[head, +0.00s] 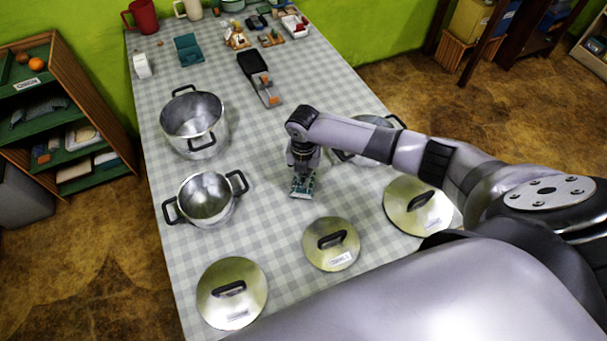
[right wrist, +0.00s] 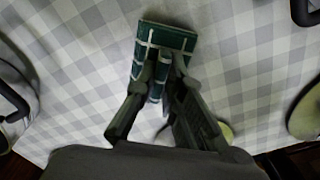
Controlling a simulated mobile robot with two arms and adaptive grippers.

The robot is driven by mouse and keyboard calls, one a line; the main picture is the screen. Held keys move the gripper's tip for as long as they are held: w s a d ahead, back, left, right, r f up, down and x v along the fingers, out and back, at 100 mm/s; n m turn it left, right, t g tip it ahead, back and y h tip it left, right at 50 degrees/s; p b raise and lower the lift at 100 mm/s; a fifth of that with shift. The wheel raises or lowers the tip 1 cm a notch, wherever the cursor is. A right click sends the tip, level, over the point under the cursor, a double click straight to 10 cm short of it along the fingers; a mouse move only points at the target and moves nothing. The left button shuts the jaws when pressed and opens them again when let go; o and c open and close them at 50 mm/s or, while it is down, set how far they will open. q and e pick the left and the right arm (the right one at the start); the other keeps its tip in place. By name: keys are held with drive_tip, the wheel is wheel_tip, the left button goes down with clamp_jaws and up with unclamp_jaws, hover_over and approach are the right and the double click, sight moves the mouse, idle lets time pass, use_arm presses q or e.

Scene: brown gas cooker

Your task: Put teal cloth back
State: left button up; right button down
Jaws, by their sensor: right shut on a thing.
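The teal cloth (head: 302,190), dark green-teal with white lines, is under my right gripper (head: 302,172) in the middle of the checkered table. In the right wrist view the cloth (right wrist: 166,38) is folded, and the fingertips of the right gripper (right wrist: 168,78) are closed on its near part. I cannot tell whether the cloth touches the table. My left gripper is not in view.
On the table (head: 262,148) a large pot (head: 193,125) and a smaller pot (head: 206,197) stand at left. Another pot is partly behind my right arm. Lids (head: 330,258) lie along the near side. A shelf (head: 45,125) stands left of the table.

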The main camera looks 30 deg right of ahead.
drive_tip(key=shift+f+b, duration=0.5)
drive_tip(key=shift+f, duration=0.3)
idle(0.4)
drive_tip(key=c, duration=1.6)
unclamp_jaws()
wheel_tip(320, 180, up, 12)
drive_tip(key=shift+s, duration=0.15)
